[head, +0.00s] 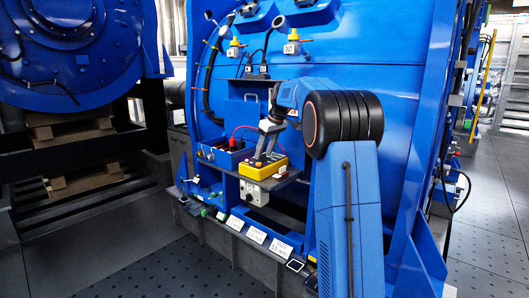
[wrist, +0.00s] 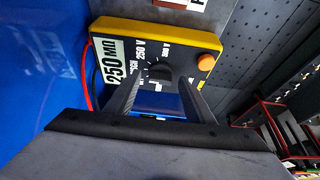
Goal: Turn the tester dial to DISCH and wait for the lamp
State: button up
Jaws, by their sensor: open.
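The tester is a yellow-edged box with a dark face (wrist: 120,38); it also shows in the head view (head: 280,165) on a shelf of the blue machine. Its black dial (wrist: 160,71) sits mid-face, with white markings around it, including 250 V and what looks like DISCH at left. Where the dial points is too small to tell. My gripper (wrist: 160,76) is open, fingers either side of the dial; contact is unclear.
Red and black leads (wrist: 87,75) leave the tester's left side. A grey-white box (head: 256,194) hangs below. White label cards (head: 257,236) line the lower ledge. Perforated floor lies in front.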

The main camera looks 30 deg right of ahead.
jog(key=v, duration=1.1)
jog(key=shift+r, duration=0.4)
jog(key=s+a+f+m+h, duration=0.1)
jog(key=s+a+f, duration=0.2)
jog(key=s+a, duration=0.7)
jog(key=s+a+f+m, duration=0.1)
jog(key=s+a+f, duration=0.1)
jog(key=s+a, duration=0.85)
jog(key=s+a+f+m, duration=0.1)
jog(key=s+a+f, duration=0.1)
jog(key=s+f, duration=0.8)
jog(key=s+a+f+m, duration=0.1)
jog(key=s+a+f, duration=0.1)
jog(key=s+f, duration=0.8)
jog(key=s, duration=0.7)
jog(key=shift+h, duration=0.3)
jog(key=shift+a, duration=0.1)
